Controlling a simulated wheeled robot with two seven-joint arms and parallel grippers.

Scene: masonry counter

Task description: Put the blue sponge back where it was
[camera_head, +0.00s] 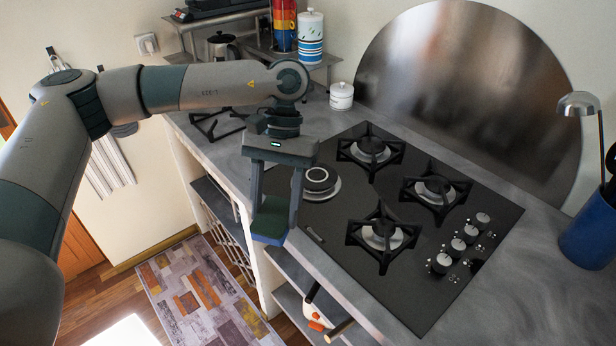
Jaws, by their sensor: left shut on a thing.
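The blue sponge (268,238) is between the fingertips of my left gripper (270,218). It shows a green upper layer and a blue lower edge. The gripper points down and is shut on the sponge, holding it at the front edge of the counter, left of the black gas hob (330,222). I cannot tell exactly how high the sponge is above the counter edge. My right gripper is not in view.
Pan supports and burners stand up from the hob. A small white jar (341,96) stands behind it, and a blue container (590,232) stands at the right. Open shelves (290,270) lie below the counter. The grey counter right of the knobs (520,290) is clear.

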